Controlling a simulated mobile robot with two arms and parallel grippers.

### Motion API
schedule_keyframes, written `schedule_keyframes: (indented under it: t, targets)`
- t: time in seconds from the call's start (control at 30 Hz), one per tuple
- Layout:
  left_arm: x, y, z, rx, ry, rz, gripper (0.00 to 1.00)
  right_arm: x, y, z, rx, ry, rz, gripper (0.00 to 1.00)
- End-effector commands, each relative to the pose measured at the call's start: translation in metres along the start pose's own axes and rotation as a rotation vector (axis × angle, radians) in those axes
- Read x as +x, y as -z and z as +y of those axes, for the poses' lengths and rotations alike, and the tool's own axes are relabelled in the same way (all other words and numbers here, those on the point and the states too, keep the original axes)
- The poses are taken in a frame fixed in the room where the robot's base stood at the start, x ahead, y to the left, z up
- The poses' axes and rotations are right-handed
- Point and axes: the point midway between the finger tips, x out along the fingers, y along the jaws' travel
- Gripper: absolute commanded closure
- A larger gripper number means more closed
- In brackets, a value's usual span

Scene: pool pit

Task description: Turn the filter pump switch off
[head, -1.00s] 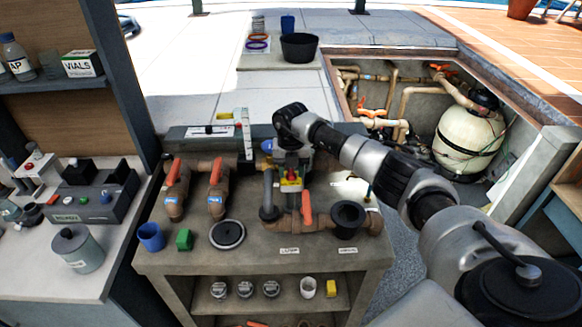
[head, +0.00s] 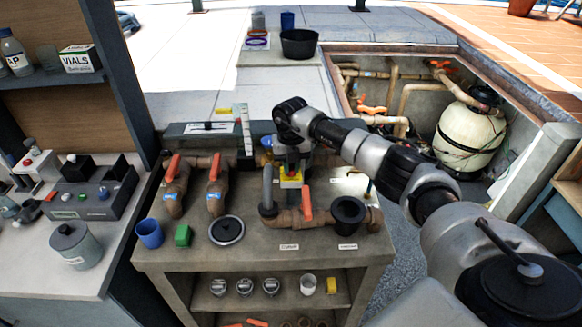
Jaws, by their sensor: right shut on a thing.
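The filter pump switch is a small yellow box (head: 291,183) at the back middle of the grey workbench (head: 215,262), among the brown pipes. My right arm reaches in from the right, and its gripper (head: 291,170) points down at the top of the yellow box. The gripper is shut on the switch and hides its upper part, so I cannot tell which way it is set. My left gripper is not in view.
Pipes with orange-handled valves (head: 172,168) stand left of the switch. Another orange handle (head: 307,203) and a black funnel-like cup (head: 348,214) are close in front and right.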

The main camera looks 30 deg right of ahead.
Motion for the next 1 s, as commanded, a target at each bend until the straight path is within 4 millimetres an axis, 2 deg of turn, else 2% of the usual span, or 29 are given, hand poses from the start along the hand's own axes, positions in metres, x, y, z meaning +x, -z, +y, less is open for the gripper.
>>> schedule_keyframes:
  t: [0.4, 1.0]
  targets:
    - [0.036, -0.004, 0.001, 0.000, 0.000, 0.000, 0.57, 0.003, -0.001, -0.002, -0.361, 0.000, -0.002, 1.00]
    - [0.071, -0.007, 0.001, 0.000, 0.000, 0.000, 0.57, 0.001, -0.002, -0.003, -0.931, 0.000, -0.002, 1.00]
